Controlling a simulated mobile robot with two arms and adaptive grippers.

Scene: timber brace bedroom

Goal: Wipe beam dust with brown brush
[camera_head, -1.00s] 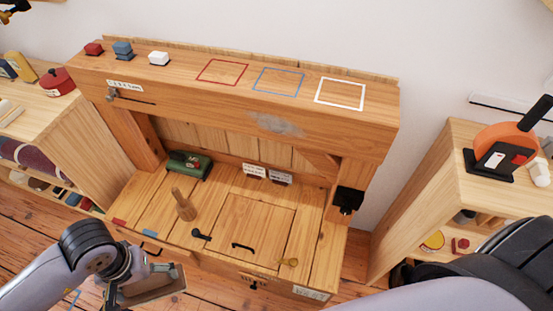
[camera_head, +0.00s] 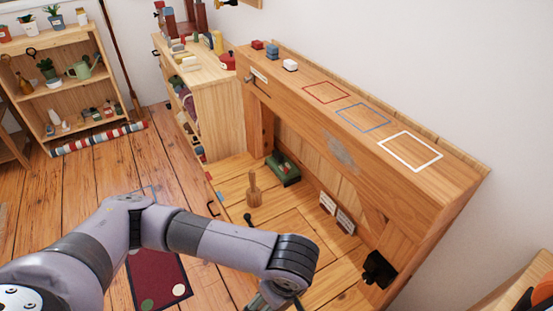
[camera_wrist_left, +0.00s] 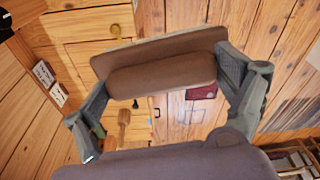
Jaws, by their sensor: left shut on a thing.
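The brown brush (camera_wrist_left: 160,72) spans the space between the two fingers of my left gripper (camera_wrist_left: 163,78) in the left wrist view. The gripper is shut on it; the brush shows a rounded brown body against a longer brown board. In the head view my left gripper (camera_head: 270,301) is mostly cut off at the bottom edge, below the wrist, and the brush is not visible there. The dust is a grey patch (camera_head: 341,152) on the front face of the wooden beam (camera_head: 300,122), above and right of the gripper and apart from it. My right gripper is not in view.
Red, blue and white blocks (camera_head: 290,65) and three coloured outlines (camera_head: 410,151) are on the beam's top. Below are a wooden peg-like tool (camera_head: 253,190), a green object (camera_head: 283,169) and a black bracket (camera_head: 378,269). A shelf unit (camera_head: 205,85) stands behind. Floor (camera_head: 60,190) is open at left.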

